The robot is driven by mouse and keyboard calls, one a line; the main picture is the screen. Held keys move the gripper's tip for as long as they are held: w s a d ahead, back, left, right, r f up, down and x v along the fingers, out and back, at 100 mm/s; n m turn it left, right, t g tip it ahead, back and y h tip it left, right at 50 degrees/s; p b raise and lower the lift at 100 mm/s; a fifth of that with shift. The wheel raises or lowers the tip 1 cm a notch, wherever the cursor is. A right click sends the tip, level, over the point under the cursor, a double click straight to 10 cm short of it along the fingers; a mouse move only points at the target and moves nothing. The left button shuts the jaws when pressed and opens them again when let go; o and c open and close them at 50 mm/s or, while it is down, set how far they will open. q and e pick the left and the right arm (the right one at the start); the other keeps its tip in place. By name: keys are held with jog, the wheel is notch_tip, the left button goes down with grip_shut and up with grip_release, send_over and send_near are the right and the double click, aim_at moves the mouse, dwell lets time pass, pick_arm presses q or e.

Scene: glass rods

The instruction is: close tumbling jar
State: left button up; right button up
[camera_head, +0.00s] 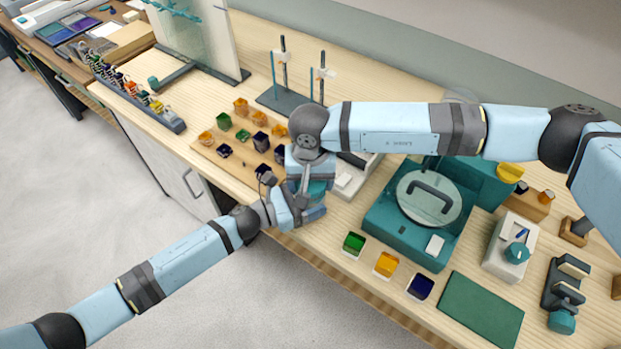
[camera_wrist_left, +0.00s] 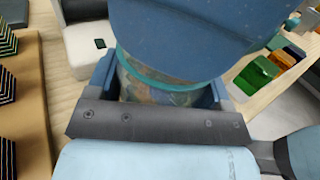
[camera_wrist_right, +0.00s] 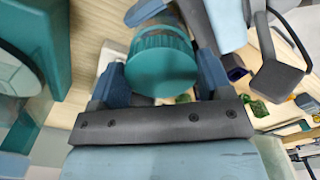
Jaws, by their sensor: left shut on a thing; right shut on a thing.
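The tumbling jar (camera_wrist_left: 150,90) is a clear body with mottled, coloured contents and a teal band at its top. My left gripper (camera_head: 298,208) is shut around it near the table's front edge. The teal ribbed lid (camera_wrist_right: 160,68) is between the fingers of my right gripper (camera_wrist_right: 158,78), which is shut on it. In the head view, my right gripper (camera_head: 312,172) is directly above the left, with a bit of teal (camera_head: 317,190) showing between them. Lid and jar are together, but my grippers hide the seam, so I cannot tell whether the lid is fully seated.
A teal machine (camera_head: 380,222) with a round handled cover stands to the right. Green (camera_head: 353,244), orange (camera_head: 386,263) and dark blue (camera_head: 420,287) boxes line the front edge. A wooden board (camera_head: 208,152) with several coloured pieces lies left. The green mat (camera_head: 480,309) is bare.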

jog(key=shift+f, duration=0.5)
